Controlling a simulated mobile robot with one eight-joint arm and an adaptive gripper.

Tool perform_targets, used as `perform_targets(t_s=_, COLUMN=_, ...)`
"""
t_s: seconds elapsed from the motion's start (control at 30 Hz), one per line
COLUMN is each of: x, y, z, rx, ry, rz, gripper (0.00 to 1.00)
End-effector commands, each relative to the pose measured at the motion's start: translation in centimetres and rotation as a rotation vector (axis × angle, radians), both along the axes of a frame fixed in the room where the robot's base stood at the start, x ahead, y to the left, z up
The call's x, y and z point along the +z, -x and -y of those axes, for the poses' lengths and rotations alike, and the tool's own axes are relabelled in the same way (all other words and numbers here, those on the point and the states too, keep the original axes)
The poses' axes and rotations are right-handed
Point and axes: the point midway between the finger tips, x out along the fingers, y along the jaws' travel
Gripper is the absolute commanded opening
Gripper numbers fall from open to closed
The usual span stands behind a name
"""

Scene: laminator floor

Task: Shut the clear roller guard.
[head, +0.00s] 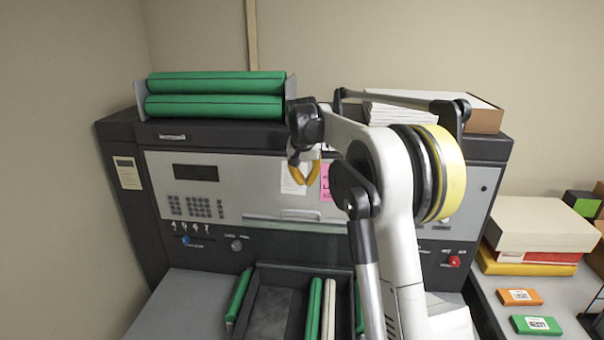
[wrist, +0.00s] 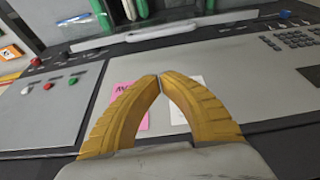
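The clear roller guard shows as a thin, pale, greenish see-through strip (head: 280,224) across the laminator's front, below the grey control panel. A pale handle (head: 300,214) sits at its upper edge. The strip also shows near the top of the wrist view (wrist: 208,20), with the handle (wrist: 135,37) beside it. I cannot tell the guard's exact angle. My gripper (head: 304,178) is above the handle, in front of the panel, apart from the guard. In the wrist view its yellow fingers (wrist: 160,78) meet at the tips with nothing between them.
Green rolls (head: 215,95) lie on top of the laminator, left of my arm. A dark tray (head: 277,303) with green and white rollers stands below the guard. Boxes (head: 540,228) and small orange and green packs sit on the right table. A red button (head: 454,261) is on the right front.

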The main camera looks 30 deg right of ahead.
Motion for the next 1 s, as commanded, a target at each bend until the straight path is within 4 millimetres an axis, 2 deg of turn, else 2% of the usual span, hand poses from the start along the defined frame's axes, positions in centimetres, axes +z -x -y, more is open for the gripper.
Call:
perform_targets(t_s=0.07, x=0.4, y=-0.5, z=0.5, rx=-0.009, ry=-0.001, rz=-0.004, gripper=0.0)
perform_targets(t_s=0.27, x=-1.3, y=-1.1, z=0.9, rx=-0.012, ry=-0.002, rz=-0.006, gripper=0.0)
perform_targets(t_s=0.67, x=-8.9, y=-3.5, z=2.5, rx=-0.011, ry=-0.002, rz=-0.005, gripper=0.0)
perform_targets(t_s=0.83, x=-9.1, y=-1.5, z=1.2, rx=-0.011, ry=-0.002, rz=-0.005, gripper=0.0)
perform_targets(t_s=1.0, x=-9.2, y=-0.4, z=0.5, rx=-0.011, ry=-0.001, rz=-0.005, gripper=0.0)
